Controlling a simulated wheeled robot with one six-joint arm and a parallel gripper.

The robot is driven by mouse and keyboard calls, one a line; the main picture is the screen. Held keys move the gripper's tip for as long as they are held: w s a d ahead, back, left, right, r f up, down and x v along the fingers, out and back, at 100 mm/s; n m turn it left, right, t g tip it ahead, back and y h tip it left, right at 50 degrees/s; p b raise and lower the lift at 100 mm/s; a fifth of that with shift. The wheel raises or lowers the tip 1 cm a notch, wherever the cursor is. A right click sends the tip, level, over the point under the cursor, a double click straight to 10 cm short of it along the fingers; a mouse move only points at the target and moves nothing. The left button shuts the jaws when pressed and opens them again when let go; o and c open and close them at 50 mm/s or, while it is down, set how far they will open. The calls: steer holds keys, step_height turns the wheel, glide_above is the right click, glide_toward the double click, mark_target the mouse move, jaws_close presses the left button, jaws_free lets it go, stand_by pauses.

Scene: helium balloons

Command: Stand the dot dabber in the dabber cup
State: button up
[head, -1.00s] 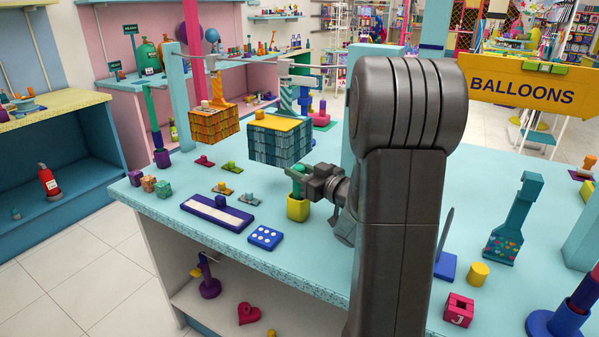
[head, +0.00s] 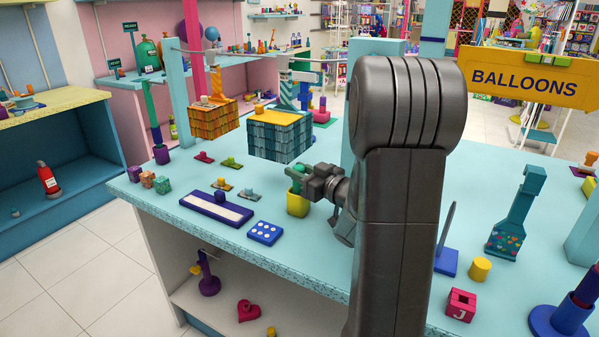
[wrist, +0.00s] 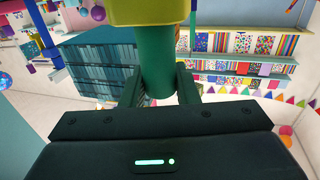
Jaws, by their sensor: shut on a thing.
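The dot dabber is a green cylinder (head: 295,174) held upright in my gripper (head: 304,178). In the wrist view the green dabber (wrist: 158,68) stands between my two fingers (wrist: 160,92), which are closed on its sides. The yellow square dabber cup (head: 297,205) stands on the turquoise counter, directly under the dabber. In the wrist view the cup (wrist: 135,12) shows at the top edge, and the dabber's end meets or enters it. The cup's inside is hidden, so how deep the dabber sits cannot be told.
A teal woven basket (head: 278,140) hangs close behind my gripper, with an orange basket (head: 213,122) to its left. A blue dotted block (head: 264,233) and a purple-and-white tray (head: 215,208) lie in front and left. A turquoise post (head: 357,90) stands behind my arm.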

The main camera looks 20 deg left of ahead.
steer(key=shift+f, duration=0.25)
stand_by(0.3)
steer(key=o, duration=2.1)
steer(key=shift+v, duration=4.5)
steer(key=shift+a+r, duration=0.1)
steer(key=shift+a, duration=0.05)
steer(key=x, duration=0.5)
steer(key=shift+w, duration=0.1)
